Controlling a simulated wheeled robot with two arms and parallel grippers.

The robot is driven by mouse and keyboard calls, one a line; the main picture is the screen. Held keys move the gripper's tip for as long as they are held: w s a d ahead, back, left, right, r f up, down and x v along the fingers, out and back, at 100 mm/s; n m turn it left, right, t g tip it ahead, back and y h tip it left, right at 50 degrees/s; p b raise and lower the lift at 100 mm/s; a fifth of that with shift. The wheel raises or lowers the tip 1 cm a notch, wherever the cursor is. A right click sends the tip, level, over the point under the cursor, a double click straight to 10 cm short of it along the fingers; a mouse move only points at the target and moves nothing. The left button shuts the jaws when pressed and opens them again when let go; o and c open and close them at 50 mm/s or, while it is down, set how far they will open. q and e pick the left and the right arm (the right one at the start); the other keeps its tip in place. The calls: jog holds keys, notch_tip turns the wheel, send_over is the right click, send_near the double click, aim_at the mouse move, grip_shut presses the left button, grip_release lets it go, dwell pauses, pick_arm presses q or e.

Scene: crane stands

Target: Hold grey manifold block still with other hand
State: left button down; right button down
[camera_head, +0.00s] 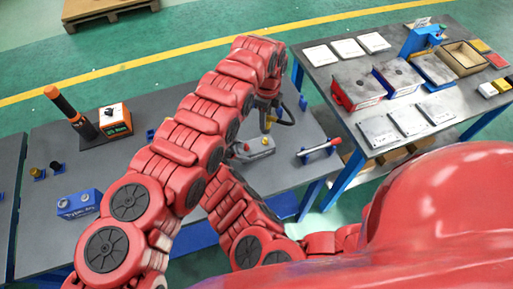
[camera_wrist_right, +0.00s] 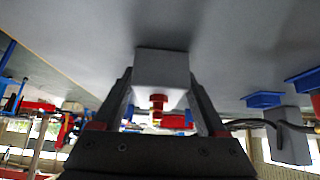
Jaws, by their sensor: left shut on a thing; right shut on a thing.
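The grey manifold block (camera_head: 258,148) lies on the dark table, with a red knob on it, in the head view. In the right wrist view the block (camera_wrist_right: 162,66) sits between the two fingers of my right gripper (camera_wrist_right: 160,78), which is shut on it. The red knob (camera_wrist_right: 158,103) shows below the block there. My left gripper (camera_head: 268,106) is above and a little right of the block, shut on a dark item with a yellowish part (camera_head: 284,121). What that item is I cannot tell. My left arm hides part of the right gripper in the head view.
A red-and-white bar on blue supports (camera_head: 320,151) stands right of the block. An orange box (camera_head: 114,120), a dark post with an orange top (camera_head: 70,110) and a blue box (camera_head: 80,203) stand left. A second table (camera_head: 340,72) with plates and trays is at right.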

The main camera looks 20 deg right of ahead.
grip_release()
pick_arm(q)
jog(key=shift+w+r, duration=0.1)
jog(key=shift+r, duration=1.9)
pick_arm(e)
jog(key=v, duration=1.2)
